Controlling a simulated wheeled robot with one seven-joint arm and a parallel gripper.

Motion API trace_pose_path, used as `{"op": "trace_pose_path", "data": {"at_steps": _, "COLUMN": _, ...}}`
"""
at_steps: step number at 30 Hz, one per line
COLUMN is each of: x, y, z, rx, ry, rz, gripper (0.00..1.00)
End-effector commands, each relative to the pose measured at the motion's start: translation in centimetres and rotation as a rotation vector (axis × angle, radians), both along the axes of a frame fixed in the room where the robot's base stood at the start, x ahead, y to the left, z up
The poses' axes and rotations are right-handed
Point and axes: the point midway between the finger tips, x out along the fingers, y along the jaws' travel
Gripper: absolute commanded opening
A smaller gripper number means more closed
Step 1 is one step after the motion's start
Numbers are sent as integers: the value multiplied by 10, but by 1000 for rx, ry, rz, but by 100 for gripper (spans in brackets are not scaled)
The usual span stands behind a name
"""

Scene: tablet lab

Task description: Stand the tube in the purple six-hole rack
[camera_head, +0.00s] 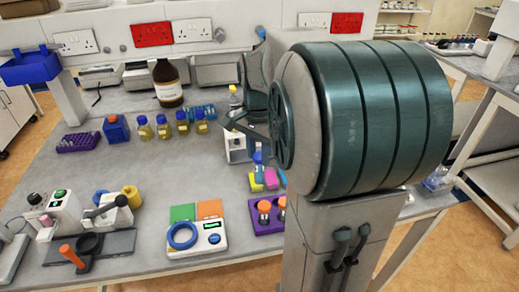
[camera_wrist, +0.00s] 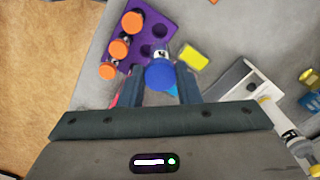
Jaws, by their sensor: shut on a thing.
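The tube (camera_wrist: 160,75) shows its blue cap end-on between the fingers of my gripper (camera_wrist: 159,72) in the wrist view. My gripper is shut on it, and a pale part of the tube shows just beyond the cap. The purple six-hole rack (camera_wrist: 125,18) lies beyond and to the left, with orange-capped tubes along one row. Holes in the other row look empty. The tube's end overlaps the rack's near edge in the picture; I cannot tell its height above it. In the head view the rack (camera_head: 254,227) stands near the bench's front edge, partly hidden by my arm.
A white device with a blue ring (camera_head: 183,236) stands left of the rack. Pink and yellow blocks (camera_head: 270,178) lie behind it. A white stand (camera_head: 237,148), yellow bottles (camera_head: 182,122) and another purple rack (camera_head: 78,142) are farther back. The bench's middle left is clear.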

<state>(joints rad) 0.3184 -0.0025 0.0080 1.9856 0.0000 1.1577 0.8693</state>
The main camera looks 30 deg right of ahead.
Motion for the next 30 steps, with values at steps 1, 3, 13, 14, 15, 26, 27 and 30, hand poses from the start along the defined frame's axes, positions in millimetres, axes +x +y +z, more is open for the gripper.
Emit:
{"op": "trace_pose_path", "data": {"at_steps": 1, "x": 0, "y": 0, "z": -13, "rx": 1, "ry": 1, "rz": 0, "gripper": 13}}
{"op": "trace_pose_path", "data": {"at_steps": 3, "x": 0, "y": 0, "z": -23, "rx": 1, "ry": 3, "rz": 1, "gripper": 13}}
{"op": "trace_pose_path", "data": {"at_steps": 13, "x": 0, "y": 0, "z": -34, "rx": 0, "ry": 1, "rz": 1, "gripper": 13}}
{"op": "trace_pose_path", "data": {"at_steps": 14, "x": 0, "y": 0, "z": -33, "rx": 0, "ry": 1, "rz": 1, "gripper": 13}}
{"op": "trace_pose_path", "data": {"at_steps": 15, "x": 0, "y": 0, "z": -33, "rx": 0, "ry": 1, "rz": 1, "gripper": 13}}
{"op": "trace_pose_path", "data": {"at_steps": 26, "x": 0, "y": 1, "z": -66, "rx": 0, "ry": 2, "rz": 1, "gripper": 13}}
{"op": "trace_pose_path", "data": {"at_steps": 27, "x": 0, "y": 0, "z": -71, "rx": 0, "ry": 2, "rz": 1, "gripper": 13}}
{"op": "trace_pose_path", "data": {"at_steps": 30, "x": 0, "y": 0, "z": -83, "rx": 1, "ry": 1, "rz": 1, "gripper": 13}}
